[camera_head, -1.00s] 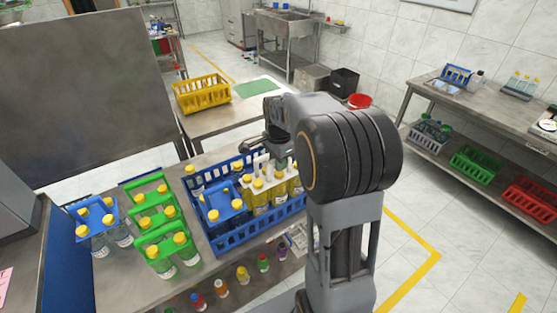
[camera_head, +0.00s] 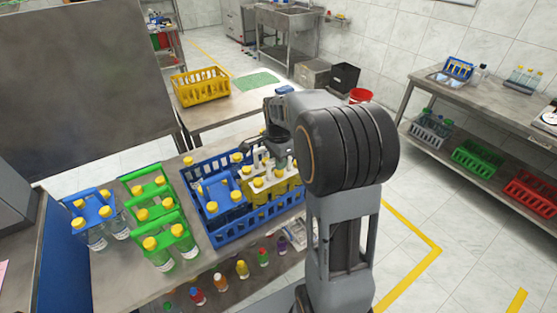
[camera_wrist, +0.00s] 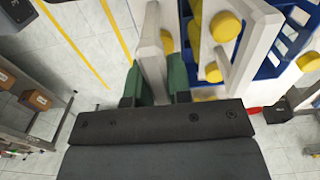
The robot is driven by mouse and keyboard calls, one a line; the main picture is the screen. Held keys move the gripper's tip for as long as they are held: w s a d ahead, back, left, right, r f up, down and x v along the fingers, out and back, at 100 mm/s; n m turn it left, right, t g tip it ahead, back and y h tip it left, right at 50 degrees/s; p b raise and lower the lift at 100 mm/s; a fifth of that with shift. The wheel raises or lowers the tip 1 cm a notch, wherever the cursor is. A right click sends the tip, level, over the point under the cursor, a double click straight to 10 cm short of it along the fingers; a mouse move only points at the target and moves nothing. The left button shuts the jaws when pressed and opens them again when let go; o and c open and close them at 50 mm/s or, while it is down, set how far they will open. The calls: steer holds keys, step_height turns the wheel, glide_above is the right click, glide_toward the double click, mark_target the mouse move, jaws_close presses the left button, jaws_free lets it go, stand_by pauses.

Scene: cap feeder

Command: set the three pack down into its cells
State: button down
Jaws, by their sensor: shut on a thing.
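The three pack (camera_head: 270,187) is a white carrier holding bottles of yellow liquid with yellow caps. It is upright at the right part of the blue crate (camera_head: 248,233), its lower part behind the crate's near wall. I cannot tell whether it rests on the crate floor. My gripper (camera_wrist: 154,84) is shut on the white handle bar (camera_wrist: 151,45) of the pack, between green fingertips in the wrist view. In the head view my arm hides most of the gripper. A blue carrier (camera_head: 219,187) with yellow-capped bottles stands in the crate left of the pack.
Green carriers (camera_head: 152,189) and another blue carrier (camera_head: 91,207) with bottles stand left of the crate. Small coloured bottles (camera_head: 242,268) line the near side. A yellow crate (camera_head: 201,88) is on the table behind. A shelf with crates stands at right, beyond open floor.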

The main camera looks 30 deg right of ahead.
steer(key=shift+f+b, duration=0.4)
steer(key=shift+f, duration=0.1)
stand_by(0.4)
steer(key=c, duration=1)
jaws_free()
steer(key=shift+o, duration=0.2)
steer(key=shift+f, duration=0.1)
step_height(320, 180, up, 14)
